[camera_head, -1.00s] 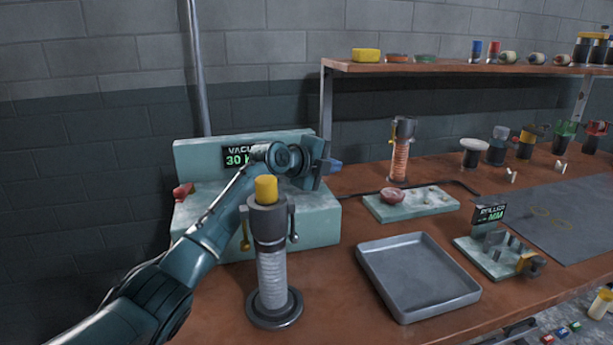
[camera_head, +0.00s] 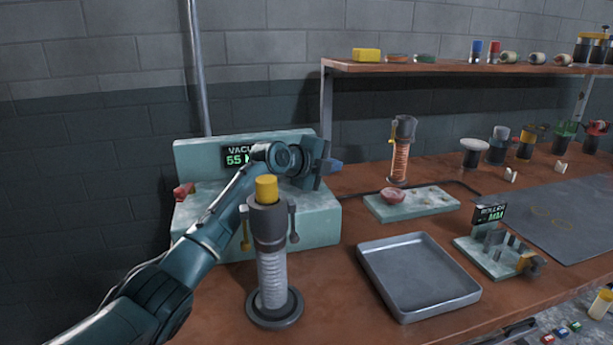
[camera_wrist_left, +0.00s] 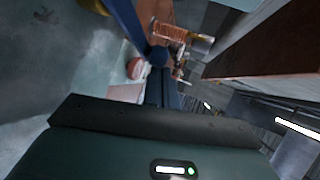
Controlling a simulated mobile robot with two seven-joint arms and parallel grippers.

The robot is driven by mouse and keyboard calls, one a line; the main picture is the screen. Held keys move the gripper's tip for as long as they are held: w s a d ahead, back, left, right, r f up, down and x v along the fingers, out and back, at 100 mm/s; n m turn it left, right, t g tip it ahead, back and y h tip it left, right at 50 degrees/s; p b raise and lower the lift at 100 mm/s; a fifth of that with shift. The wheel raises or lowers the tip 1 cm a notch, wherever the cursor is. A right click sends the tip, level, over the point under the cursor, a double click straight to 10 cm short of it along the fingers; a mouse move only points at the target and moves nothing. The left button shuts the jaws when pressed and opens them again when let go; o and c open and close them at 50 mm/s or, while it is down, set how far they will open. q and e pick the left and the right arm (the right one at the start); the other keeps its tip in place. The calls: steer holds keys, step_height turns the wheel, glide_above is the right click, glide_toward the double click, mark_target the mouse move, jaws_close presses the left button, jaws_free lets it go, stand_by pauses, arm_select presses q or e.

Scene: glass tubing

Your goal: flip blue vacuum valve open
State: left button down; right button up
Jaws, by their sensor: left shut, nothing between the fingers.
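The vacuum unit (camera_head: 318,222) is a pale green box at the left of the bench. Its display (camera_head: 237,157) reads 55, partly hidden by my left arm. My left gripper (camera_head: 325,165) is shut and empty over the unit's right end. A blue part, seemingly the blue valve's lever (camera_head: 335,167), shows right at the gripper; the valve body is hidden behind it. In the left wrist view a blue bar (camera_wrist_left: 125,20) lies just beyond the fingers. I cannot tell whether they touch. My right gripper is out of view.
A yellow-topped column (camera_head: 272,270) stands close in front of my left forearm. A red knob (camera_head: 184,191) is at the unit's left. A grey tray (camera_head: 372,282), a pale plate with a red bowl (camera_head: 393,195) and a copper coil stand (camera_head: 400,160) are right. A shelf (camera_head: 450,67) is behind.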

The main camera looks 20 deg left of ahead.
arm_select(q)
steer(key=shift+a, duration=0.15)
steer(key=shift+s+a, duration=0.3)
steer(key=shift+a, duration=0.5)
steer(key=shift+d, duration=0.1)
steer(key=shift+s, duration=0.25)
steer(key=v, duration=1.1)
steer(key=shift+s+a+r, duration=0.2)
steer(key=shift+s+a, duration=0.05)
steer(key=shift+s+a+r, duration=0.2)
steer(key=shift+s+a, duration=0.05)
steer(key=shift+s, duration=0.25)
